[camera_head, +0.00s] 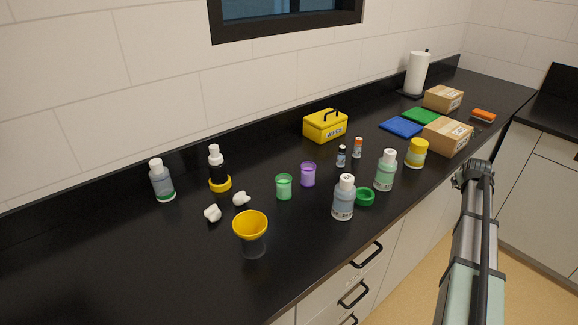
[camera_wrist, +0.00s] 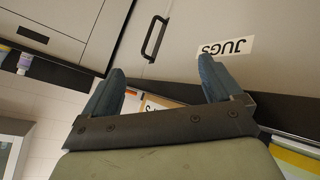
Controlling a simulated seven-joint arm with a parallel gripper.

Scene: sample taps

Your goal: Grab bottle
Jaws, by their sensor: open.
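Several bottles stand upright on the black counter in the head view. A grey-blue bottle with a white cap and green base band (camera_head: 163,183) is at the left. A black bottle with a white top and yellow ring (camera_head: 217,168) is right of it. A grey-blue labelled bottle (camera_head: 344,200) stands near the front edge, and a pale green bottle (camera_head: 385,173) is behind it to the right. Two small bottles (camera_head: 341,157) (camera_head: 357,149) stand farther back. In the wrist view, my gripper (camera_wrist: 162,68) is open with nothing between its fingers, apart from all the bottles.
A yellow funnel (camera_head: 250,225), green cup (camera_head: 284,188), purple cup (camera_head: 308,175), green ring (camera_head: 365,197) and yellow jar (camera_head: 416,153) share the counter. A yellow wipes box (camera_head: 325,127) and cardboard boxes (camera_head: 448,136) are behind.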

